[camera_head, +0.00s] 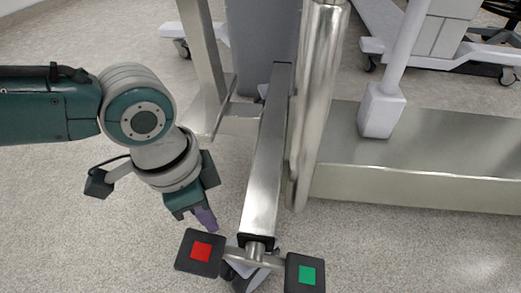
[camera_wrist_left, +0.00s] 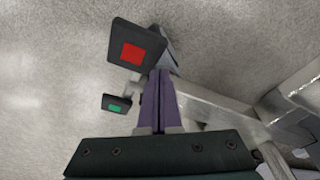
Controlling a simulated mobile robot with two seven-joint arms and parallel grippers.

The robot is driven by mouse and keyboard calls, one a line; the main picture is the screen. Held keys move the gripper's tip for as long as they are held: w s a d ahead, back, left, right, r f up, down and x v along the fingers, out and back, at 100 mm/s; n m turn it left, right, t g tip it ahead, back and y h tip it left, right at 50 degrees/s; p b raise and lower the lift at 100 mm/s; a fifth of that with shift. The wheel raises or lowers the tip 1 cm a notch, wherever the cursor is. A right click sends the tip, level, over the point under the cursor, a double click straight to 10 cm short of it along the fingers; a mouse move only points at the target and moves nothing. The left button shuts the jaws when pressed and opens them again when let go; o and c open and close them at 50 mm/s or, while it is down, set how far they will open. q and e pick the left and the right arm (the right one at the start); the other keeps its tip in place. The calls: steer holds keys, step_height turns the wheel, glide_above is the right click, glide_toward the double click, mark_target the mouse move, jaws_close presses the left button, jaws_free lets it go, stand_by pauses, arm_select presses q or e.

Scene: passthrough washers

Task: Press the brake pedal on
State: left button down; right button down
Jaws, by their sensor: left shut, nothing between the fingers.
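The brake pedal is a crossbar at the end of a metal leg, with a black pad bearing a red square (camera_head: 201,252) on the left and a black pad bearing a green square (camera_head: 307,275) on the right. In the head view the red side looks higher than the green side. My left gripper (camera_head: 208,222) is shut and empty, its purple fingers pointing down just above and behind the red pad. In the left wrist view the red pad (camera_wrist_left: 132,52) lies beyond the fingertips (camera_wrist_left: 158,75), and the green pad (camera_wrist_left: 116,105) shows left of them. Contact cannot be told. My right gripper is not in view.
The metal leg (camera_head: 265,165) runs back from the pedal, beside a vertical steel tube (camera_head: 318,100). A low steel platform (camera_head: 420,150) stands on the right. Wheeled equipment bases (camera_head: 440,60) are at the back. The speckled floor (camera_head: 80,230) at left is clear.

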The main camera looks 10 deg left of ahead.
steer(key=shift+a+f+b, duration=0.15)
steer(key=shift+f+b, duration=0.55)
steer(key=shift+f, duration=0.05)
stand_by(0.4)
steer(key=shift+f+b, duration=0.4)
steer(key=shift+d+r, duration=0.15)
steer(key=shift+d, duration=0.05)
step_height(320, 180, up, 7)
steer(key=p, duration=0.7)
stand_by(0.3)
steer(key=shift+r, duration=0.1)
